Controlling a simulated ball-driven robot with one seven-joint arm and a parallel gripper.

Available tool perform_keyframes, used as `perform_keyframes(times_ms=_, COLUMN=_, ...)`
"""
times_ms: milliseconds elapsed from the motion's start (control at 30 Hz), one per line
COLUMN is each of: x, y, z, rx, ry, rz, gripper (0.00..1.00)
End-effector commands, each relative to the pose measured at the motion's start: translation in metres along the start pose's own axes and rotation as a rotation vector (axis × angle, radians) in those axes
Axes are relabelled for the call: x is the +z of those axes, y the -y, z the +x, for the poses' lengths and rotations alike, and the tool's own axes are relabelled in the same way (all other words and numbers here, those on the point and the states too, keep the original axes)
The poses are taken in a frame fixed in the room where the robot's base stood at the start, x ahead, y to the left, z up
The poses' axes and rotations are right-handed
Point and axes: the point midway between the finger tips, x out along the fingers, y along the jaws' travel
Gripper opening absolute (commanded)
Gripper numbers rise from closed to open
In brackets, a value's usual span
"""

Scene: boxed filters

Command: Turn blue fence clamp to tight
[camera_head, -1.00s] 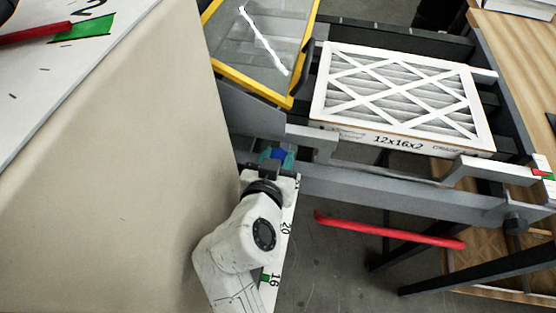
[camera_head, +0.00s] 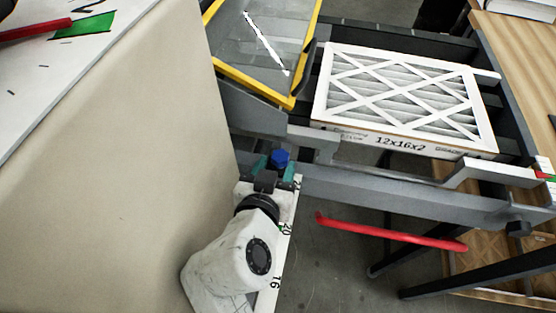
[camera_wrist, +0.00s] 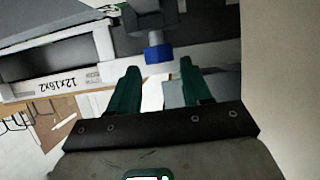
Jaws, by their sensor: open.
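The blue fence clamp (camera_head: 280,158) is a small knob at the left end of the grey fence rail, just above the numbered white scale. It also shows in the wrist view (camera_wrist: 158,53), on a grey stem, just beyond and between the fingertips. My gripper (camera_head: 275,170) has two teal fingers and is open just short of the clamp. In the wrist view my gripper (camera_wrist: 158,66) has clear space between its fingers, and neither finger visibly touches the clamp. I cannot read a tight or loose mark on the clamp.
A boxed filter (camera_head: 400,98) marked 12x16x2 lies behind the fence rail (camera_head: 400,193). A yellow-framed clear guard (camera_head: 262,50) stands at back left. A red handle (camera_head: 390,232) lies below the rail. A large beige panel (camera_head: 120,190) fills the left, close to my arm.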

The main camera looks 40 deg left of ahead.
Motion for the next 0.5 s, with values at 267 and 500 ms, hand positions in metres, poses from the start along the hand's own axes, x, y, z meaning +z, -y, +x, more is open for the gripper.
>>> perform_keyframes(times_ms=267, x=0.002, y=0.0, z=-0.053, rx=-0.002, ry=0.001, rz=0.001, gripper=0.49)
perform_keyframes(times_ms=500, x=0.001, y=0.001, z=-0.074, rx=-0.001, ry=0.002, rz=-0.001, gripper=0.49)
